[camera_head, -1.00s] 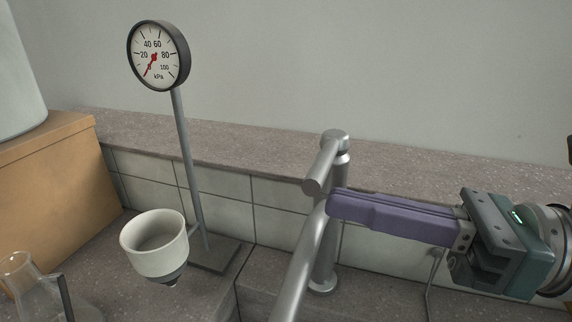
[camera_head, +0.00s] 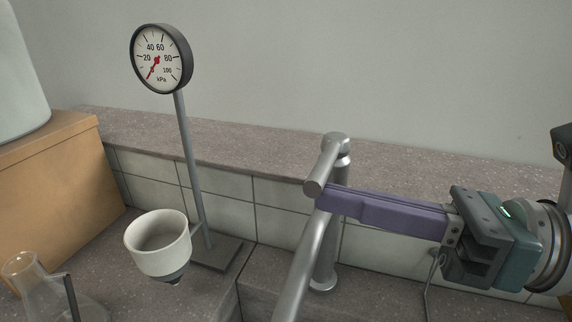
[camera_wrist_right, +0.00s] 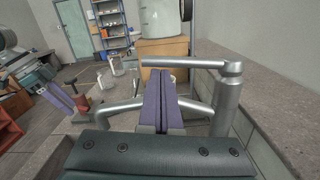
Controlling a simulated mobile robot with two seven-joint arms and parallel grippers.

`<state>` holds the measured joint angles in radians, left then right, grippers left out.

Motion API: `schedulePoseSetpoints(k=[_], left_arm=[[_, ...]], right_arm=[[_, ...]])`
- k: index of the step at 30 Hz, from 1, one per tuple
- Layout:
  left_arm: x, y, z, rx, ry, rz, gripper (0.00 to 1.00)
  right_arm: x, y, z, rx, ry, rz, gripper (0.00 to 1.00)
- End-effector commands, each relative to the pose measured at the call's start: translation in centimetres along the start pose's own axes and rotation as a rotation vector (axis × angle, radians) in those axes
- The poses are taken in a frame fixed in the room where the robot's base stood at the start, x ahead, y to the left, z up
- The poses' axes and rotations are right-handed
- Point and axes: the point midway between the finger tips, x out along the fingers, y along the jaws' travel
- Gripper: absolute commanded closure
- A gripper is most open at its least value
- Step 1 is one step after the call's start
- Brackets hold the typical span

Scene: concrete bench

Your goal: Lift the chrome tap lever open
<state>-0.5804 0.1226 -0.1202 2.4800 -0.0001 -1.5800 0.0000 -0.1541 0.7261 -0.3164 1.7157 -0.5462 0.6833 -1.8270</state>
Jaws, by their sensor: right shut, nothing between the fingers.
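The chrome tap (camera_head: 325,255) stands by the tiled ledge. Its lever (camera_head: 323,165) is a short metal bar reaching toward the viewer from the top of the post; it also shows as a level bar in the right wrist view (camera_wrist_right: 185,63). The spout slopes down below it. My right gripper (camera_head: 320,197) is shut and empty, its purple fingers just under the lever's free end; whether they touch it I cannot tell. In the right wrist view the fingertips (camera_wrist_right: 158,74) are below the bar. My left gripper (camera_wrist_right: 64,100) shows small at the left there, its jaws unclear.
A pressure gauge (camera_head: 162,58) on a stand and a white funnel cup (camera_head: 158,245) are left of the tap. A glass flask (camera_head: 30,285) and a cardboard box (camera_head: 60,190) are further left. The ledge (camera_head: 230,148) behind the tap is bare.

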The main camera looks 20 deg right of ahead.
Motion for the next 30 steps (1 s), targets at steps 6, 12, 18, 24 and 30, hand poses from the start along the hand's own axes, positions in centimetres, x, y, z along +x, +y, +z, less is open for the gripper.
schedulePoseSetpoints(k=[6, 12, 18, 24, 30], left_arm=[[-0.7, -0.1, -0.2, 0.003, 0.000, -0.002, 0.50], [-1.8, -0.1, -0.6, 0.002, 0.000, -0.002, 0.50], [-3.3, -0.2, -1.1, 0.002, 0.000, -0.002, 0.50], [-4.3, -0.1, -1.4, -0.002, 0.001, 0.002, 0.50], [-4.7, 0.0, -1.6, -0.007, 0.002, 0.005, 0.50]], right_arm=[[0.0, 0.1, 0.7, 0.052, -0.001, -0.002, 1.00], [0.1, 0.3, 1.9, 0.158, -0.001, -0.007, 1.00], [0.2, 0.2, 3.5, 0.320, -0.001, -0.015, 1.00], [0.2, -0.1, 4.7, 0.471, 0.000, -0.023, 1.00], [0.3, -0.5, 5.5, 0.545, -0.001, -0.027, 1.00]])
